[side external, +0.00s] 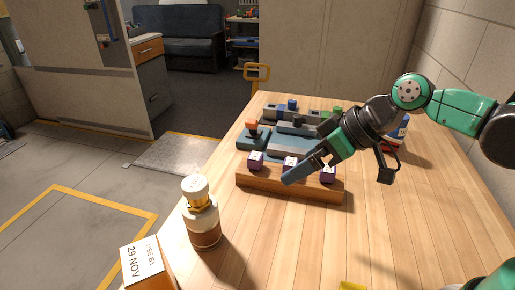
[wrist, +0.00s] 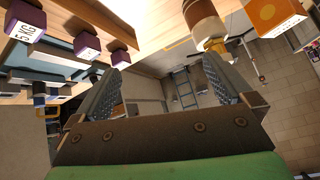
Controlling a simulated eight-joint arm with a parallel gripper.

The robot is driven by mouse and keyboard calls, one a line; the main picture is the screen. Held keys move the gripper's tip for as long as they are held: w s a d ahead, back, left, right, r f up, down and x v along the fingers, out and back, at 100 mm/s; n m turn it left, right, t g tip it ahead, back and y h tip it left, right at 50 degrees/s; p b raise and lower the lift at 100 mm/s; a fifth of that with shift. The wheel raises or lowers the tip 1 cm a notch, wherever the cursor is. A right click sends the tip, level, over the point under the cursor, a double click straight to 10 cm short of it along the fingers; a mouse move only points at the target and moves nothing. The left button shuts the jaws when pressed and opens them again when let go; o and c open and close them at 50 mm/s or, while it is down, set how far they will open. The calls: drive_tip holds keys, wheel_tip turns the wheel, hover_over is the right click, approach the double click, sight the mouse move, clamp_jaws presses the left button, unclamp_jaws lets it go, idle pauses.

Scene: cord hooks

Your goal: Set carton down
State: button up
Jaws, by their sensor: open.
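The carton (side external: 143,260), with a white face reading "USE BY 29 NOV" and an orange-brown side, is at the near left edge of the wooden table, cut off by the bottom of the side view. An orange block with a pale round mark (wrist: 272,12), at the top right of the wrist view, looks like the same carton. My gripper (side external: 291,178) is over the front of the wooden rack, well apart from the carton. In the wrist view my gripper (wrist: 165,75) shows two spread fingers with nothing between them.
A brown-and-white bottle (side external: 204,223) stands behind the carton. A blue-and-white container (side external: 400,128) is behind my arm. The table (side external: 265,245) is largely clear at front centre and right.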

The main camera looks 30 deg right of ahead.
drive_tip(key=s+d+f+m+h, duration=0.1)
drive_tip(key=s+d+m+h, duration=0.2)
drive_tip(key=d, duration=0.6)
drive_tip(key=shift+m+t+h, duration=0.4)
drive_tip(key=shift+m+h, duration=0.4)
drive_tip(key=shift+h, duration=0.2)
